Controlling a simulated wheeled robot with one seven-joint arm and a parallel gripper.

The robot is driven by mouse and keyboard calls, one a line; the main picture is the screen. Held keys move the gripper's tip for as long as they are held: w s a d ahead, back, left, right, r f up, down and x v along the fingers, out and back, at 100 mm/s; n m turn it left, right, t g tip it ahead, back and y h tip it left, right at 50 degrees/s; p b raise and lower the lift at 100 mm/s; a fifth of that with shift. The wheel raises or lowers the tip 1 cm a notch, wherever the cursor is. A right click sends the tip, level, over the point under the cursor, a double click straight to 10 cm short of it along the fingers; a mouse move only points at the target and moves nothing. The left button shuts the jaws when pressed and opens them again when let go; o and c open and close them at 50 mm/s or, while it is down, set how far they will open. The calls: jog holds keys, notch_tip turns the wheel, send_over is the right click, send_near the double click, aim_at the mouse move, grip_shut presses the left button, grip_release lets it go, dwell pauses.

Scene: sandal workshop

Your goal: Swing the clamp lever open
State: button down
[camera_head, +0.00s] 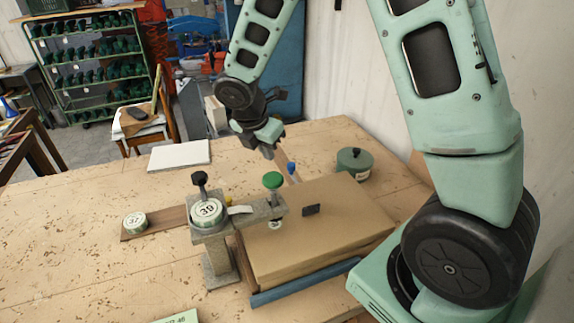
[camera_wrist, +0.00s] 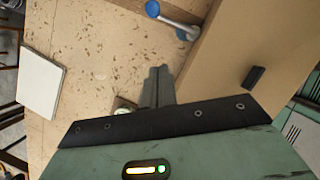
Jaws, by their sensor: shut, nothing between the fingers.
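A grey metal clamp (camera_head: 218,262) stands on the bench beside a tan board-like block (camera_head: 335,228). It carries a round dial marked 39 (camera_head: 207,212), a black knob (camera_head: 199,178) and a green knob (camera_head: 272,181). A blue-knobbed lever (camera_head: 291,168) shows at the block's far edge. In the wrist view this lever (camera_wrist: 178,24) is a metal rod with a blue ball. Which of these is the clamp lever I cannot tell for sure. My gripper (camera_head: 268,152) is shut and empty, near the blue knob and apart from it; its closed fingers (camera_wrist: 158,72) point toward the bench.
A dark green lidded pot (camera_head: 354,165) stands behind the block. A wooden strip (camera_head: 170,221) with a round tin marked 37 (camera_head: 134,222) lies at left. A white slab (camera_head: 180,155) lies at the back. A blue bar (camera_head: 305,283) lies along the block's front. The bench's left side is mostly clear.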

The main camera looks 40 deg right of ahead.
jog(key=w+d+f+p, duration=0.2)
jog(key=d+f+p, duration=0.1)
jog(key=d+f, duration=0.4)
jog(key=shift+w+f, duration=0.25)
jog(key=shift+f, duration=1)
